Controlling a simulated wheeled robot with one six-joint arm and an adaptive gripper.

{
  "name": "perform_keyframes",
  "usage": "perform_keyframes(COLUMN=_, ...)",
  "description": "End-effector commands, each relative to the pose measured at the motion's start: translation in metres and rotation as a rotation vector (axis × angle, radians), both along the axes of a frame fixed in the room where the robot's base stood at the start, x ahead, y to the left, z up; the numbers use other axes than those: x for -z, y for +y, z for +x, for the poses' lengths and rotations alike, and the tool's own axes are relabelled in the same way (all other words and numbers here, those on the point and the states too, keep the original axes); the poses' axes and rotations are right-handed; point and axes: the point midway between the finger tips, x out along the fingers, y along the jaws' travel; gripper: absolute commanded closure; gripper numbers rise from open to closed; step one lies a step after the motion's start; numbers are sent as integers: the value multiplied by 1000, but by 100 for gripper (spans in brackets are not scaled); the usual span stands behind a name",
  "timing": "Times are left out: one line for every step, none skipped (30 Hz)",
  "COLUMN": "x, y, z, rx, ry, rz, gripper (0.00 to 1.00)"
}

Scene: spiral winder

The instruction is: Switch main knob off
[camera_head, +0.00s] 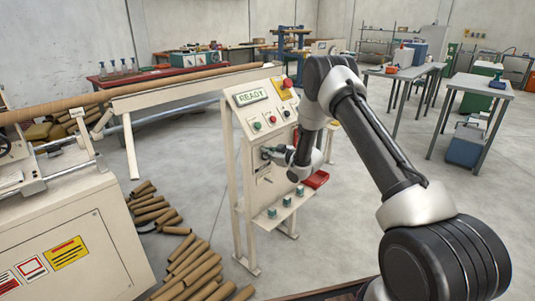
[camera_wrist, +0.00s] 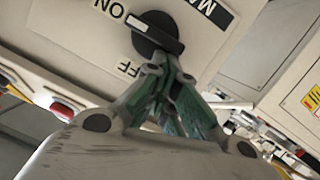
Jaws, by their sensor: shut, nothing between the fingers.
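The main knob (camera_wrist: 152,30) is a black round switch with a raised bar and a white stripe, on the cream panel. In the wrist view its bar slants, with an ON label (camera_wrist: 112,9) at upper left and a partly covered OFF label (camera_wrist: 130,69) below.
The control stand (camera_head: 242,200) carries a READY display (camera_head: 252,97), a red-and-yellow emergency button (camera_head: 287,84) and small buttons. Cardboard tubes (camera_head: 185,270) lie on the floor to the left. A long tube (camera_head: 150,90) passes behind.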

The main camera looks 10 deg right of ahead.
Motion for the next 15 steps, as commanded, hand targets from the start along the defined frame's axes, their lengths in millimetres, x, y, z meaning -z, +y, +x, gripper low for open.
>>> perform_keyframes(x=1, y=1, z=-1, rx=-1, ry=1, rz=-1, gripper=100)
perform_keyframes(x=2, y=1, z=-1, rx=0, ry=2, rz=0, gripper=100)
perform_keyframes(x=2, y=2, z=-2, rx=-1, ry=2, rz=0, gripper=100)
perform_keyframes(x=3, y=3, z=-2, rx=-1, ry=2, rz=0, gripper=100)
perform_keyframes(x=4, y=4, z=-3, rx=-2, ry=-7, rz=-13, gripper=100)
perform_keyframes(x=5, y=4, z=-3, rx=-2, ry=-24, rz=-35, gripper=100)
perform_keyframes(x=5, y=5, z=-4, rx=-1, ry=-37, rz=-53, gripper=100)
perform_keyframes(x=6, y=6, z=-4, rx=-1, ry=-49, rz=-72, gripper=100)
perform_keyframes(x=7, y=6, z=-5, rx=-1, ry=-69, rz=-99, gripper=100)
perform_keyframes(x=8, y=7, z=-5, rx=-1, ry=-82, rz=-117, gripper=100)
perform_keyframes(x=9, y=7, z=-6, rx=-2, ry=-96, rz=-136, gripper=100)
perform_keyframes(x=10, y=8, z=-6, rx=-1, ry=-113, rz=-162, gripper=100)
perform_keyframes(x=11, y=9, z=-6, rx=-2, ry=-127, rz=-180, gripper=100)
perform_keyframes(x=11, y=9, z=-7, rx=-2, ry=-140, rz=-198, gripper=100)
perform_keyframes(x=12, y=9, z=-7, rx=0, ry=-158, rz=-222, gripper=100)
